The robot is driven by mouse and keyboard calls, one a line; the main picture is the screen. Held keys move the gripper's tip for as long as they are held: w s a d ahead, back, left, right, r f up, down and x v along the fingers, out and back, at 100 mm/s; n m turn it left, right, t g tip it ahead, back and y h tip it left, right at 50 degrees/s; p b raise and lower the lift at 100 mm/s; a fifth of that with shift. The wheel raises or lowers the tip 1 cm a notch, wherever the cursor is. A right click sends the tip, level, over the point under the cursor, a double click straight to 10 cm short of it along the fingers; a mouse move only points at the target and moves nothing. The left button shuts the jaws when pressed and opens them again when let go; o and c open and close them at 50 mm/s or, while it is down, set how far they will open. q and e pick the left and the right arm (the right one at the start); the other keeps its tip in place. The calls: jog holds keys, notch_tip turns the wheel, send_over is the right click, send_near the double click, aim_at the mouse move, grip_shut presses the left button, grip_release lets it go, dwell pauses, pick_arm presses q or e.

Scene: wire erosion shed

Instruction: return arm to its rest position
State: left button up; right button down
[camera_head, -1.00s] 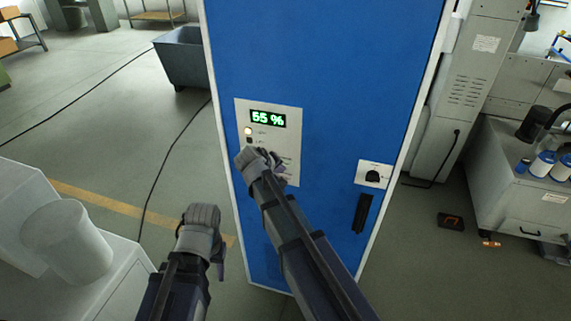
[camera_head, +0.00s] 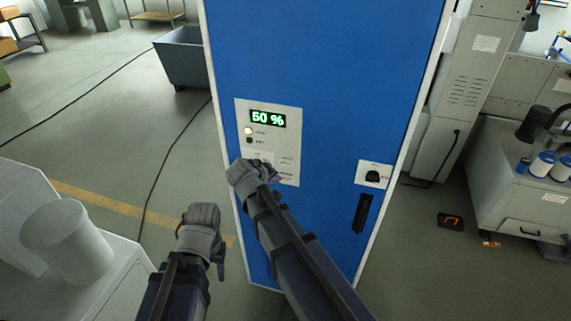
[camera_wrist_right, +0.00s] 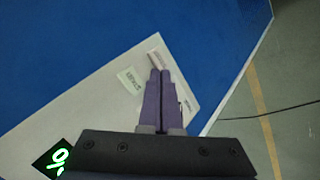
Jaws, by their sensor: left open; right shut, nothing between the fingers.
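My right gripper (camera_head: 252,172) is in front of the lower part of a light grey control panel (camera_head: 270,120) on a blue cabinet (camera_head: 330,90). In the right wrist view its two purple fingers (camera_wrist_right: 159,72) lie together, shut with nothing between them, over the panel's lower part. I cannot tell whether they touch it. The panel's green display reads 50 %, with a lit lamp and a dark button below it; my gripper hides part of the panel. My left gripper (camera_head: 203,222) is open, low and left of the cabinet, apart from it.
A rotary switch (camera_head: 374,175) and a black handle (camera_head: 362,213) are on the cabinet's right side. A white cylinder (camera_head: 66,240) stands on a pale unit at the lower left. A grey bin (camera_head: 185,60) stands behind. Cables cross the floor at left.

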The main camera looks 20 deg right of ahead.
dwell(0.3)
jog(key=s+a+f+g+y+b, duration=0.2)
jog(key=s+a+f+b, duration=0.4)
jog(key=s+f, duration=0.3)
jog(key=s+a+f+g+y+b, duration=0.3)
jog(key=s+f+b, duration=0.4)
jog(key=s+f, duration=0.3)
jog(key=s+a+g, duration=0.1)
jog(key=s+a, duration=0.1)
jog(key=s, duration=0.1)
jog(key=shift+s+a+f+n, duration=0.25)
jog(key=shift+s+a+n, duration=0.05)
jog(key=shift+s+a, duration=0.05)
